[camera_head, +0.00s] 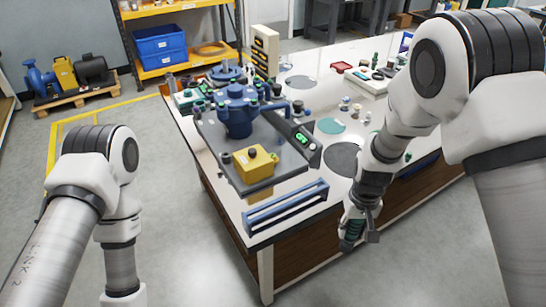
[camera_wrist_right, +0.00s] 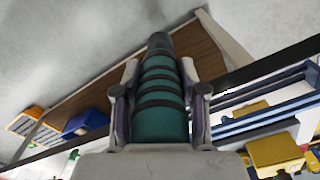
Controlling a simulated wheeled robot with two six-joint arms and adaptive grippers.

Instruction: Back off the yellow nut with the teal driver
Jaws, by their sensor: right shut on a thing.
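My right gripper (camera_head: 361,220) is shut on the teal driver (camera_head: 352,230), in front of the table's near right edge. In the right wrist view the driver's teal ribbed body with dark bands (camera_wrist_right: 162,100) sits between the two fingers of the right gripper (camera_wrist_right: 160,97), its dark end pointing away. The yellow nut cannot be made out in either view. A blue flanged valve body (camera_head: 238,112) stands on a grey plate on the table, well left of my right gripper. My left gripper is out of the picture.
A yellow box with a dark knob (camera_head: 255,163) sits on the grey plate (camera_head: 218,150). A blue rail frame (camera_head: 285,207) lies at the table's front edge. Open floor lies left of the table.

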